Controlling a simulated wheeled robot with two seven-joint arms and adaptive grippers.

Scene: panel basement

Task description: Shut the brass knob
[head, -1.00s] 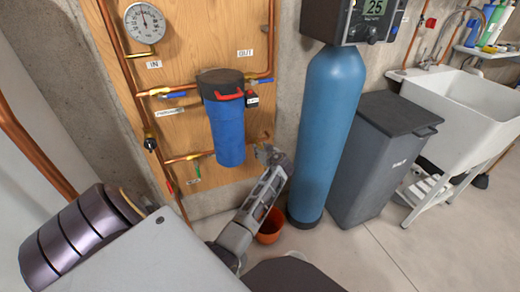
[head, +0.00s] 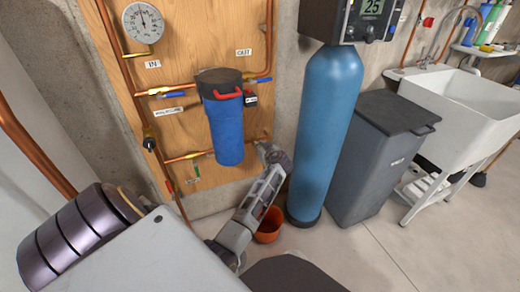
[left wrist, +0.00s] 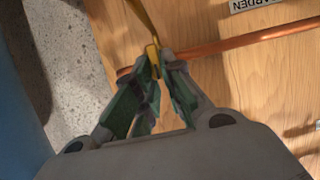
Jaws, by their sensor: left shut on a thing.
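The brass knob (left wrist: 153,54) shows in the left wrist view as a small yellow piece between my fingertips, beside a copper pipe (left wrist: 225,47). A yellow brass stem (left wrist: 140,18) runs up from it. My left gripper (left wrist: 157,68) is shut on the knob, its green-grey fingers pinching its sides. In the head view my left gripper (head: 264,150) is at the right end of the lower copper pipe, right of the blue filter housing (head: 227,135). There my fingers mostly hide the knob. My right gripper is not in view.
A tall blue tank (head: 328,125) stands close to the right of my left gripper. An orange bucket (head: 269,226) is on the floor below it. The wooden panel (head: 200,55) carries pipes, a gauge (head: 143,23) and several small valves. A grey bin (head: 375,165) stands further right.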

